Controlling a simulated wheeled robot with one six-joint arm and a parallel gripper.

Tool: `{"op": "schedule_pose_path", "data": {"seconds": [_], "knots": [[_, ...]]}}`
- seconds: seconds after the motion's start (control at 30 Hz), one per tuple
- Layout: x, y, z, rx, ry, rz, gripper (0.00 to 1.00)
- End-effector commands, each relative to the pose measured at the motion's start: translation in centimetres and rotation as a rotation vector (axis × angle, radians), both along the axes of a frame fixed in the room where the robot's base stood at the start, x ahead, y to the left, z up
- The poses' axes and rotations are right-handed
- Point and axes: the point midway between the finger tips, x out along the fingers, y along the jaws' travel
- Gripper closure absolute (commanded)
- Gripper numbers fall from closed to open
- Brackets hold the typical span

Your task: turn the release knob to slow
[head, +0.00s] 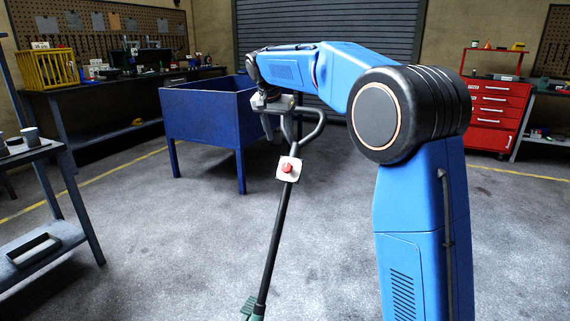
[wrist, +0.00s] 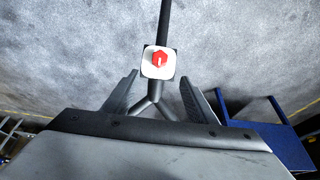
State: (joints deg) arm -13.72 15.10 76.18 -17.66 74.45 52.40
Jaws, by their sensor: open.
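The release knob (head: 287,168) is a small red knob on a pale square plate (head: 296,175), partway up the jack's dark handle (head: 274,240). In the wrist view the red knob (wrist: 159,58) shows a white mark on its face, above and beyond the fingertips. My gripper (wrist: 160,88) is open, its two dark fingers apart on either side of the handle's forked part (wrist: 152,105). The knob is not between the fingers. In the head view my gripper (head: 272,104) is by the handle's looped grip (head: 308,125), partly hidden. The plate's markings are too small to read.
A blue bin on legs (head: 205,120) stands just behind and left of the handle. A green part of the jack (head: 250,308) shows at the bottom edge. A grey cart (head: 40,200) stands at left, a red tool cabinet (head: 497,110) at back right. The floor around the handle is open.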

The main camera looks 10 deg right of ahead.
Motion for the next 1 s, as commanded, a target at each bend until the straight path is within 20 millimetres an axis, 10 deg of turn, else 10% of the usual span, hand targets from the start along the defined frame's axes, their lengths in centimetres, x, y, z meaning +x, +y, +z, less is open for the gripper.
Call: {"op": "schedule_pose_path", "data": {"seconds": [0.6,1.0], "knots": [[3.3,-2.5,-10.1,-0.001,0.003,0.0,0.48],[4.3,-3.2,-13.0,0.0,0.0,0.001,0.48]]}}
